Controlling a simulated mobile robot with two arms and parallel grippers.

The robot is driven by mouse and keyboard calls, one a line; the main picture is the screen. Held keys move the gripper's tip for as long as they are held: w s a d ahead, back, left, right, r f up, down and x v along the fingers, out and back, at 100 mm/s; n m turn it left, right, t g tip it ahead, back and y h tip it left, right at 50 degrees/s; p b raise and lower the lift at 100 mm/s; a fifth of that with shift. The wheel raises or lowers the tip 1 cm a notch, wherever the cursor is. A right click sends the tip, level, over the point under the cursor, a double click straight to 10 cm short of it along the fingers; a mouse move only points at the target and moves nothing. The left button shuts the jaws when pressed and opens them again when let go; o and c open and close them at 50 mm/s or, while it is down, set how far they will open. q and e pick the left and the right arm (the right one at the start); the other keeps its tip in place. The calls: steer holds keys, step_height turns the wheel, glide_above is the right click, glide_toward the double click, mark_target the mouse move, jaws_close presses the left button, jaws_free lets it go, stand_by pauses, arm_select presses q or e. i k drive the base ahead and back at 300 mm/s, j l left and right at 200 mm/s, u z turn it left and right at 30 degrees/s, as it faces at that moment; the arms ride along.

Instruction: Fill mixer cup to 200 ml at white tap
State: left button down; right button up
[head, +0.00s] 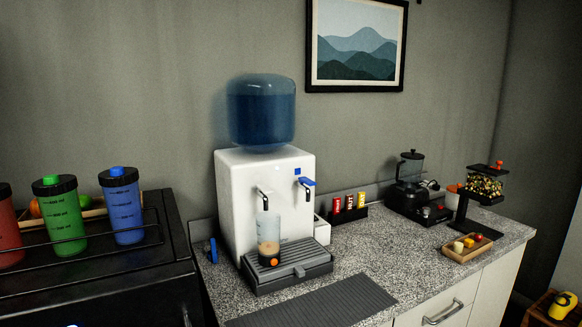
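A clear mixer cup (268,227) stands upright on the dark drip tray (300,275) of the white water dispenser (232,210). It is under the left tap (262,193), whose handle shows no blue. The cup's lower part looks pale tan, with an orange round mark near the base; the fill level against any scale is too small to read. The right tap (307,190) has a blue lever. A blue water bottle (262,112) sits on top of the dispenser. Neither of my grippers is in view.
Green (60,215) and blue (122,205) shaker bottles and a partly cut-off red one stand in a black rack at left. A ribbed grey mat (318,303) lies in front. A blender (410,180), packets and a small wooden tray (466,248) stand right.

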mark_target(262, 187)
steer(key=i+l, duration=0.15)
steer(key=l, duration=0.15)
steer(key=i+l+u, duration=0.15)
steer(key=l, duration=0.2)
steer(key=i+l, duration=0.2)
steer(key=l, duration=0.15)
steer(key=i+l+u, duration=0.15)
steer(key=l, duration=0.15)
steer(key=i+l, duration=0.15)
steer(key=l, duration=0.2)
steer(key=i+l+u, duration=0.15)
steer(key=l, duration=0.2)
steer(key=i+l, duration=0.1)
steer(key=l, duration=0.3)
steer(key=u, duration=0.05)
